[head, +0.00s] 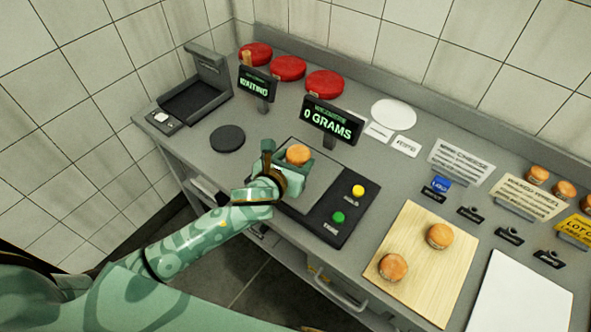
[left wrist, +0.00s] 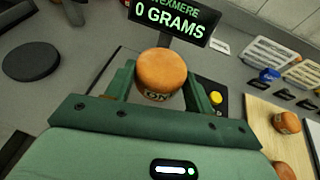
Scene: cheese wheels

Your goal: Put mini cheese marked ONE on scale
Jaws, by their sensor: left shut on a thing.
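My left gripper (head: 291,168) is shut on a small orange mini cheese (head: 298,154) over the scale (head: 322,180). In the left wrist view the cheese (left wrist: 161,72) sits between the two green fingers, and part of a dark mark shows on its side, not fully readable. The scale has a grey plate on a black base with a yellow button (head: 358,191) and a green button (head: 338,217). Its display (head: 331,122) reads 0 GRAMS. I cannot tell whether the cheese touches the plate. My right gripper is not in view.
Two mini cheeses, one here (head: 439,236), are on a wooden board (head: 425,276); more stand at the right. A black disc (head: 227,138) lies left of the scale. Red wheels (head: 288,68) line the back. A white board (head: 518,300) is at the front right.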

